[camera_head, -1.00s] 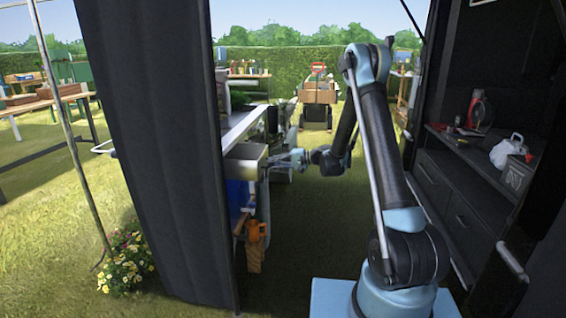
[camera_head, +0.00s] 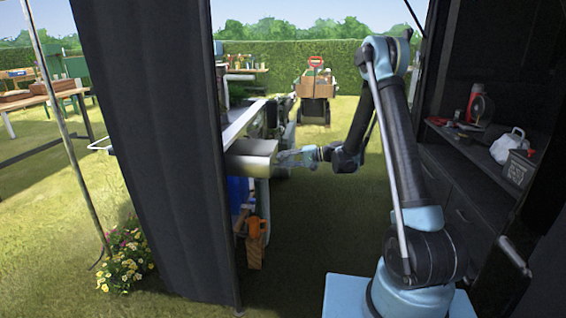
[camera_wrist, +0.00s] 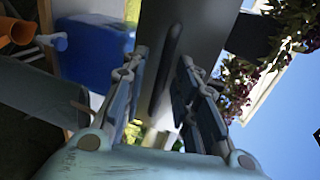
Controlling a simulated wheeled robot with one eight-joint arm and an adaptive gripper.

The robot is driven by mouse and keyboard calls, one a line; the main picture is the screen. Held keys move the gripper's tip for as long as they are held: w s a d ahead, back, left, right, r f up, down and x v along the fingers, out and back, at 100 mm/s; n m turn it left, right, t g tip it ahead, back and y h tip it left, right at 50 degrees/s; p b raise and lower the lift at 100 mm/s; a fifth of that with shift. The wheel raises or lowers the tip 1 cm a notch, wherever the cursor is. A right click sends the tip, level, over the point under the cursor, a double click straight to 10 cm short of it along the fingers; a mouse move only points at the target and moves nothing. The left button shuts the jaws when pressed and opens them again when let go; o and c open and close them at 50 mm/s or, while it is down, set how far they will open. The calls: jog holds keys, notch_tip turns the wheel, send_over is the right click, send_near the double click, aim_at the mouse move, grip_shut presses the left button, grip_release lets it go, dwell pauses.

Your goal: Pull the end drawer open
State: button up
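The end drawer (camera_head: 252,153) is a grey metal box at the near end of the workbench, sticking out beyond the bench edge in the head view. Its plain grey front (camera_wrist: 205,30) faces the wrist camera. A dark bar handle (camera_wrist: 172,50) runs along that front. My gripper (camera_head: 280,158) is at the drawer front. In the wrist view my gripper's fingers (camera_wrist: 163,85) are apart, one on each side of the handle, with grey front showing between. The right finger looks very close to the handle; contact is unclear.
A dark curtain (camera_head: 150,150) hangs at left. Dark cabinets with a shelf (camera_head: 470,145) stand at right. A cart (camera_head: 314,100) is farther back. Grass between bench and cabinets is clear.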

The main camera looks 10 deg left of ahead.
jog(key=shift+w, duration=0.1)
jog(key=s+v, duration=0.1)
jog(key=v, duration=1.1)
jog(key=shift+w, duration=0.4)
